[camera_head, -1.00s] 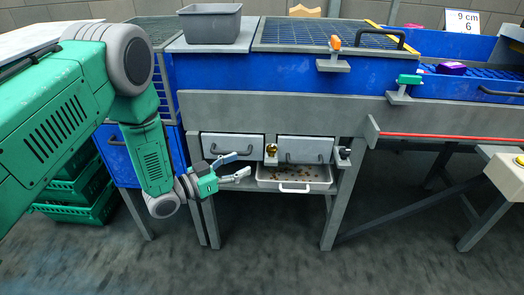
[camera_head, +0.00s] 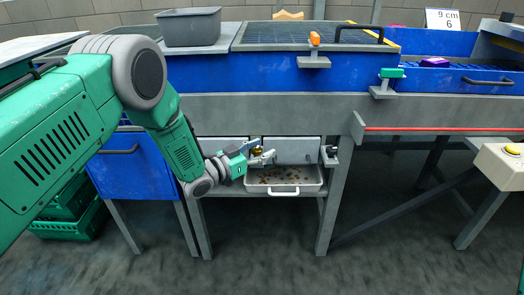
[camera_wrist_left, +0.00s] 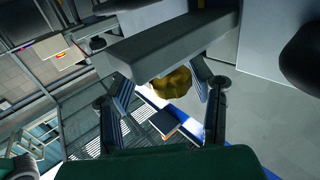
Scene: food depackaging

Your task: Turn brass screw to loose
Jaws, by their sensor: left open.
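The brass screw (camera_head: 257,151) sits on the front of the machine, between two grey drawers, and is partly hidden by my left gripper in the head view. In the left wrist view its ribbed gold head (camera_wrist_left: 171,89) shows between the fingers, below a grey bracket (camera_wrist_left: 170,42). My left gripper (camera_head: 264,154) is open, with its fingers on either side of the screw head. I cannot tell whether the fingers touch it. My right gripper is not in view.
A white tray (camera_head: 315,179) with small brown bits sits under the drawers. A dark clamp (camera_head: 330,152) is right of the right drawer (camera_head: 291,151). A grey bin (camera_head: 189,28) stands on top at left. Green crates (camera_head: 68,220) lie at lower left. The floor in front is clear.

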